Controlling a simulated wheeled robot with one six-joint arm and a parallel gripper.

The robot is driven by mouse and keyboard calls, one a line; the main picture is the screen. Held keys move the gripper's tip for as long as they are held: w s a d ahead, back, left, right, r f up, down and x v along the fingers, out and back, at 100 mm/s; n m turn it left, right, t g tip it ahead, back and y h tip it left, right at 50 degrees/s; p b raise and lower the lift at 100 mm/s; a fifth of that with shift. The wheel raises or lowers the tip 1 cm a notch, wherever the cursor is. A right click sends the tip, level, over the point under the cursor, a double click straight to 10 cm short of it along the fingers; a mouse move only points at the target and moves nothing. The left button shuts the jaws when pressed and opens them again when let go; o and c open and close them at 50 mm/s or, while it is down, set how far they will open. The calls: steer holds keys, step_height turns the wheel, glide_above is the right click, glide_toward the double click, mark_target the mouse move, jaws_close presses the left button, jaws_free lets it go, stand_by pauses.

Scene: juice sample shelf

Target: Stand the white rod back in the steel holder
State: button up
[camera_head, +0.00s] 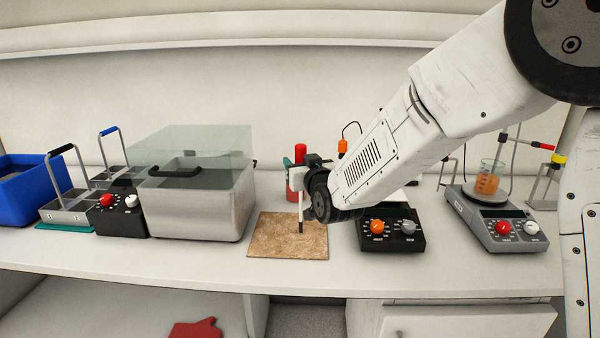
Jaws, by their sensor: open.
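My gripper (301,228) points down over the brown speckled board (270,240) at the middle of the bench, and it is open. A slim upright white piece with a dark lower end shows below the gripper's body. I cannot tell whether it is a finger or the white rod. No separate white rod can be made out. No steel holder can be named for certain. My arm hides part of the bench behind the gripper.
A clear-lidded steel bath (200,205) stands left of the board. Metal racks (68,212) with handles and a blue bin (22,185) are farther left. A black control box (395,243) stands right of the board. A grey stirrer (500,235) carries a beaker of orange liquid (487,184).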

jaws_close()
steer(key=shift+r, duration=0.1)
